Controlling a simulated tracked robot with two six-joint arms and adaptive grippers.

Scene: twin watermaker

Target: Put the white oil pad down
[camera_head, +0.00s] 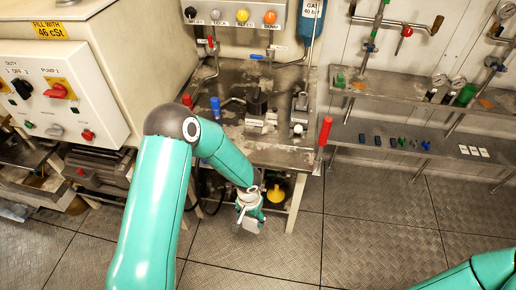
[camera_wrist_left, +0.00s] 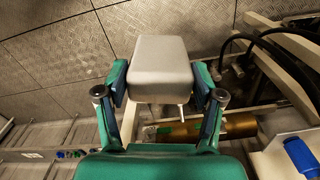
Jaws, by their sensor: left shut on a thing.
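The white oil pad (camera_wrist_left: 160,62) looks like a pale grey rounded block in the left wrist view. My left gripper (camera_wrist_left: 160,86) is shut on it, with one green finger against each side. In the head view the left gripper (camera_head: 250,212) hangs low in front of the workbench, above the metal floor. The pad (camera_head: 245,225) shows there as a small pale shape at the fingertips, partly hidden by the gripper. My right gripper is out of view; only part of my right arm shows at the lower right.
The cluttered workbench (camera_head: 265,155) stands behind the left gripper, with a yellow funnel-like thing (camera_head: 276,194) below it. A control cabinet (camera_head: 60,95) is at left. Shelves (camera_head: 420,146) with small parts line the right wall. The patterned floor (camera_head: 365,225) at right is clear.

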